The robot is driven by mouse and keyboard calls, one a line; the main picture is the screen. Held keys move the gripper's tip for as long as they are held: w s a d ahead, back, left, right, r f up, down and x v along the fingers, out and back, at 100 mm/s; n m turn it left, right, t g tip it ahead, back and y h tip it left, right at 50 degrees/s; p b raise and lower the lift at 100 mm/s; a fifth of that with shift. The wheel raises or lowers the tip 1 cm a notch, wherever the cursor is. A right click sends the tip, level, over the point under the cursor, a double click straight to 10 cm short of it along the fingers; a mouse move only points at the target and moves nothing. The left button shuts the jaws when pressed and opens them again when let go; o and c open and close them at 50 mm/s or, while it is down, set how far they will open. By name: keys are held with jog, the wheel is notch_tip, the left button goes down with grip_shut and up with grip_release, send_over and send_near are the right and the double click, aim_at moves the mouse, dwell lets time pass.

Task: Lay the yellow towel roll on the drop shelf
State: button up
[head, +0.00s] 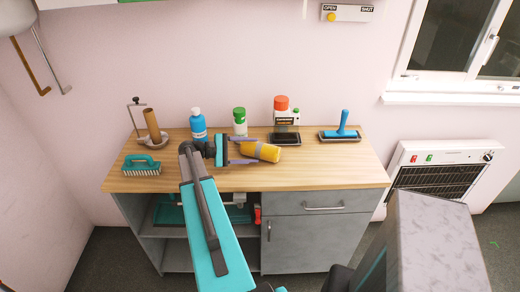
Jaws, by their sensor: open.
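The yellow towel roll (266,152) lies on its side on the wooden top of the grey cabinet, with a greyish band near its left end. My gripper (250,151) is open at the roll's left end, its two pale purple fingers pointing right. The fingers appear to lie along the far and near sides of that end; I cannot tell whether they touch it. No surface is clearly marked as the drop shelf. The cabinet has an open shelf (177,245) at its lower left, partly hidden by my arm.
Behind the roll stand a blue bottle (198,125), a green-capped bottle (240,123) and a red-capped container (282,110). A brush (141,166) and brown roll on a stand (153,127) are left. The worktop's front right (335,172) is clear.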

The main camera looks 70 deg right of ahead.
jog(key=shift+x, duration=0.8)
jog(key=c, duration=1)
jog(key=shift+r, duration=0.15)
